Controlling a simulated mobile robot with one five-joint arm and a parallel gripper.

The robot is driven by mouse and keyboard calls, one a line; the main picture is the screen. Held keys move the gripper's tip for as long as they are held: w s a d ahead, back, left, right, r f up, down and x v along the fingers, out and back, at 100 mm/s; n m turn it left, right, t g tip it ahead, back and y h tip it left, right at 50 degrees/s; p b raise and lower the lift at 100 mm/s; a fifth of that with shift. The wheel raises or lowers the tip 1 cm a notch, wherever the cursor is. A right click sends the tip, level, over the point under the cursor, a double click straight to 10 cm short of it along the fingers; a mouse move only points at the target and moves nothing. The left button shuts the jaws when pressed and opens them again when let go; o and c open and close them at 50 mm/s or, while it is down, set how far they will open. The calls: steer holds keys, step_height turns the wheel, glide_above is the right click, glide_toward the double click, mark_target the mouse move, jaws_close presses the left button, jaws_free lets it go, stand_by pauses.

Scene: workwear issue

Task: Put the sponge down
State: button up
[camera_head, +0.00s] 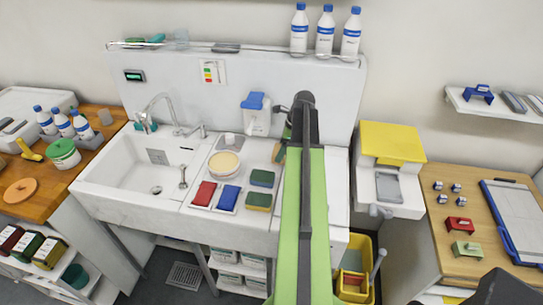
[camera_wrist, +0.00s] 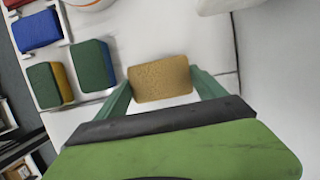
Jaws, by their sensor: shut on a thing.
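My gripper (camera_wrist: 160,88) has teal fingers and is shut on a tan sponge (camera_wrist: 160,78). The sponge lies between the fingertips over a white surface; I cannot tell whether it touches that surface. In the head view a small tan part of it (camera_head: 279,153) shows left of my green arm, which hides most of the gripper.
A white sink basin (camera_head: 150,165) lies to the left. A round tub (camera_head: 224,165) stands behind the tray. A blue-capped dispenser (camera_head: 256,115) is at the back wall. White counter around the held sponge looks clear.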

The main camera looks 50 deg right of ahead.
mark_target(275, 150)
steer(key=w+a+f+b, duration=0.2)
steer(key=w+f, duration=0.1)
steer(key=shift+d+r, duration=0.1)
steer(key=shift+r, duration=0.15)
steer(key=shift+f+b, duration=0.25)
steer(key=shift+b, duration=0.05)
steer(key=o, duration=1.1)
steer(key=shift+r, duration=0.1)
steer(key=shift+o, duration=0.2)
steer(key=p+v, duration=1.1)
steer(key=shift+r, duration=0.35)
steer(key=shift+s+d+r+p, duration=0.1)
steer(key=shift+s+r+p, duration=0.2)
steer(key=shift+p, duration=0.25)
